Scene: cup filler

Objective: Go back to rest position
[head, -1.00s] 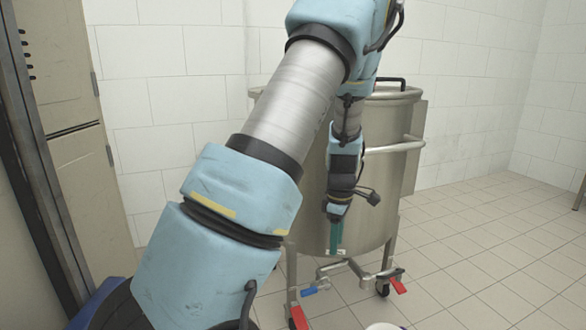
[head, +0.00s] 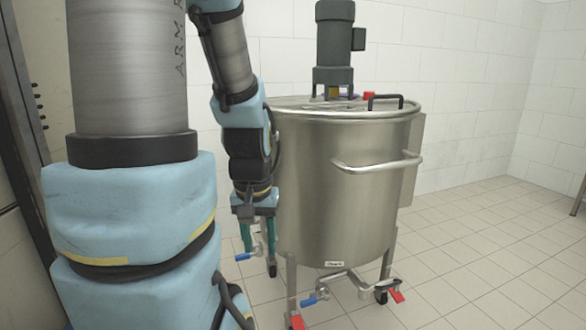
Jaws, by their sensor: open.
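My gripper (head: 259,248) hangs pointing down at the left side of the steel tank, with its two teal fingers apart and nothing seen held between them. A small valve with a blue handle (head: 243,257) shows close by the fingers in the picture; I cannot tell whether they touch. My blue-and-grey arm fills the left of the head view and hides part of the wall and tank.
The steel tank (head: 345,215) stands on legs with red-levered casters, a side handle (head: 375,165) and a grey motor (head: 334,45) on top. A second blue-handled valve (head: 310,300) is under it. Tiled floor (head: 480,250) to the right is clear.

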